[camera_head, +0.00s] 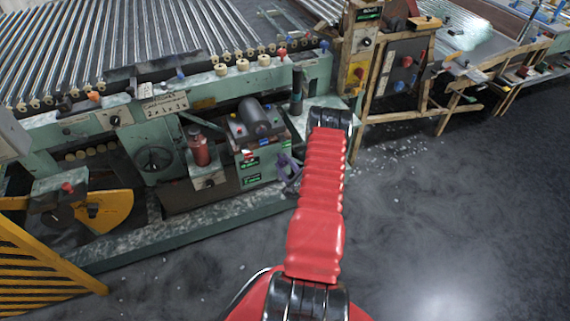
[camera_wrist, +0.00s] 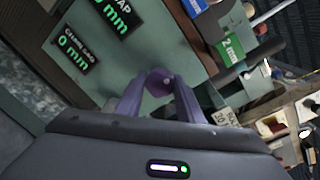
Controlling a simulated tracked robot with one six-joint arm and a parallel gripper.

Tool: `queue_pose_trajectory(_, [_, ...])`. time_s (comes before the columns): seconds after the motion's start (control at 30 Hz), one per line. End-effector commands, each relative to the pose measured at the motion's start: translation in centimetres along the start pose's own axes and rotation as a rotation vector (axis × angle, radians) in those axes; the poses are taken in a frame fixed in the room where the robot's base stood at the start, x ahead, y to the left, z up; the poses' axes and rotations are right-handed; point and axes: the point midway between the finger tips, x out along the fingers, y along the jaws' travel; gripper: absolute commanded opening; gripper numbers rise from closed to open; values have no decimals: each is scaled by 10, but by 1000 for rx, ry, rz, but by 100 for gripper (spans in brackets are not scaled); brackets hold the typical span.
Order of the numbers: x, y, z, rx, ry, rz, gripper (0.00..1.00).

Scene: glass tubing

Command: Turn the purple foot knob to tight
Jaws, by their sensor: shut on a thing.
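The purple foot knob (camera_wrist: 160,76) shows in the wrist view as a small round disc against the pale green machine panel. My gripper (camera_wrist: 160,88) has its two purple-grey fingers closed on the knob, one on each side. In the head view my gripper (camera_head: 284,165) is at the right end of the machine's lower front, left of my red arm. The knob cannot be made out apart from the fingers there. No tightness mark on the knob is readable.
In the wrist view, two black displays (camera_wrist: 75,50) reading 0 mm and a green 2 mm label (camera_wrist: 233,47) sit close by. A red bottle-like part (camera_head: 199,148) and a handwheel (camera_head: 155,159) are on the machine to the left.

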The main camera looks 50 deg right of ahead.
Motion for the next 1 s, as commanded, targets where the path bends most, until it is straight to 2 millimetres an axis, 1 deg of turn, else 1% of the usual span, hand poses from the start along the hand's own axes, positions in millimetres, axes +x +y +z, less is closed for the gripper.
queue_pose_trajectory(0.03, [-3, 1, -5, 11, 14, 1, 11])
queue_pose_trajectory(0.47, [-3, 3, -4, 21, 12, 3, 11])
queue_pose_trajectory(0.5, [-3, 3, -4, 21, 11, 4, 37])
queue_pose_trajectory(0.7, [-2, 2, -2, 18, 5, 3, 51])
queue_pose_trajectory(1.0, [-2, 2, 0, 17, 1, 2, 51])
